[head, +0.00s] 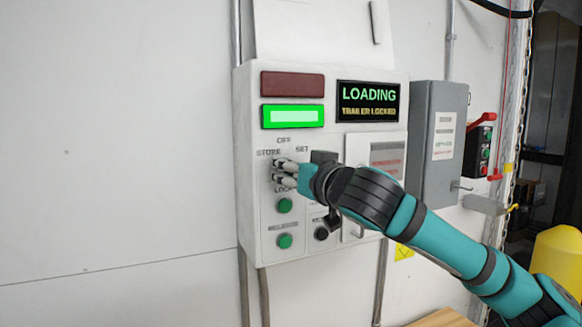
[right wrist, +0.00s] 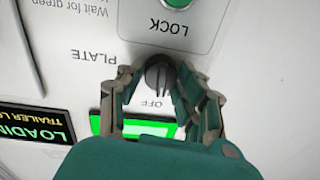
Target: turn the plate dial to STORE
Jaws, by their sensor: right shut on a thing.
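The plate dial (right wrist: 160,76) is a dark round knob with a raised ridge, on a pale control panel (head: 250,225). In the right wrist view, which is upside down, the ridge lies roughly in line with the OFF mark; its pointing end is hard to make out. My right gripper (right wrist: 157,78) is shut on the dial, one finger on each side. In the head view the right gripper (head: 279,171) covers the dial, with the STORE label (head: 268,153) at its upper left and SET at its upper right. My left gripper is not in view.
A green lamp (head: 293,116) is lit under a dark red one. The display (head: 368,101) reads LOADING, TRAILER LOCKED. Green buttons (head: 285,205) sit below the dial, with a black knob (head: 321,233) to their right. A grey box (head: 437,145) stands right of the panel.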

